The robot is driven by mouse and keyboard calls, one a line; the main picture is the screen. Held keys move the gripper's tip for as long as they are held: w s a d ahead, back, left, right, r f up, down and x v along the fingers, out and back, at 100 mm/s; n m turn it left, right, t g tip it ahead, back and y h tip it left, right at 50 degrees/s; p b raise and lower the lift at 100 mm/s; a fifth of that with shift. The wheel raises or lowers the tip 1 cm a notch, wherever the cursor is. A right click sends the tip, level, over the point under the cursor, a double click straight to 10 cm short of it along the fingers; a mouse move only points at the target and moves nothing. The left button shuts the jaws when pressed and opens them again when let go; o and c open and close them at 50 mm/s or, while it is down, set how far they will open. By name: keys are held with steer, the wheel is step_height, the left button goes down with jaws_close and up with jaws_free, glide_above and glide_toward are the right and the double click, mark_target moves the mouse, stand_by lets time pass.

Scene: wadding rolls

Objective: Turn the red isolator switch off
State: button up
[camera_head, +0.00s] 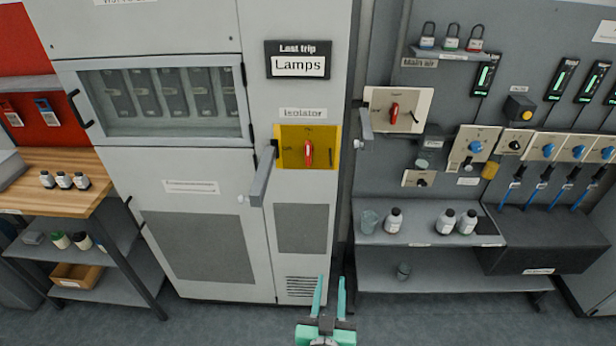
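The red isolator switch (308,152) is a red rotary handle on a yellow plate (290,160), under the label "Isolator" on the grey cabinet. Its handle stands roughly vertical; the small plate markings are too small to read surely. My gripper (333,282) is at the bottom centre, with two teal fingers pointing up and apart. It is open and empty, well below and apart from the switch. Another red rotary handle (394,113) sits on a cream plate on the panel to the right.
A shelf (430,236) with bottles stands at right, a wooden bench (40,194) at left. Floor before the cabinet is clear.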

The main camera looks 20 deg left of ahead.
steer(key=w+a+r+y, duration=0.1)
steer(key=w+a+r, duration=0.5)
steer(key=w+r, duration=0.4)
steer(key=y, duration=0.1)
glide_toward(308, 154)
steer(key=shift+n+t, duration=0.3)
steer(key=shift+n, duration=0.1)
steer(key=x, duration=0.8)
steer(key=shift+w+a+f, duration=0.15)
steer(key=shift+w+f, duration=0.1)
steer(key=shift+w, duration=0.15)
steer(key=shift+c, duration=0.6)
jaws_close()
